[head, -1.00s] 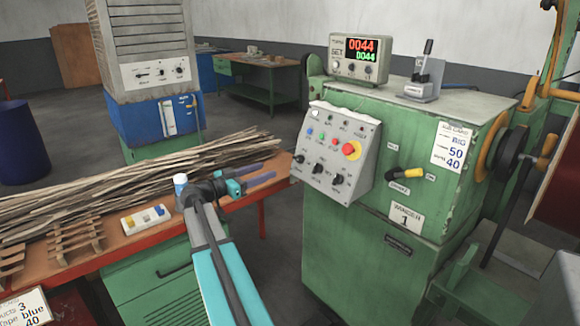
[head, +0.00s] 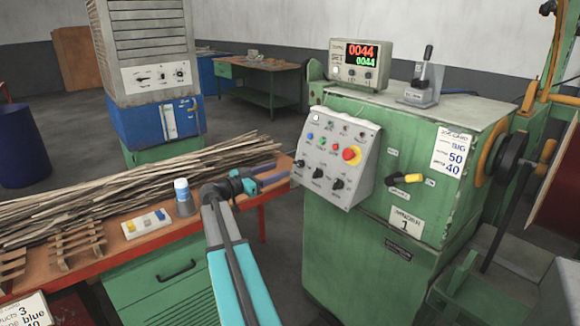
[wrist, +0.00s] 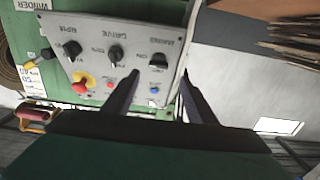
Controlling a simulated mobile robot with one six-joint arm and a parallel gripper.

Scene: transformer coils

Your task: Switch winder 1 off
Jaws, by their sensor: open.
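Winder 1 (head: 345,265) is the green machine on the right, with a "WINDER 1" plate (head: 406,222). Its sloping grey panel (head: 340,150) carries a red stop button on yellow (head: 351,155), small coloured buttons and three black knobs. The leftmost knob, the mains knob (head: 300,162), shows upside down in the wrist view (wrist: 158,61) with "ON" beside it. A yellow-tipped lever (head: 408,178) is on the front. My gripper (head: 286,173) is open and empty, left of the panel. In the wrist view its fingers (wrist: 160,78) straddle the line below the mains knob; contact cannot be told.
A bench (head: 112,257) with a pile of wooden strips (head: 130,185) lies under and left of my arm. A white-blue bottle (head: 183,197) and a small tray (head: 145,224) stand close to it. A counter (head: 359,62) reading 0044 sits on the winder.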

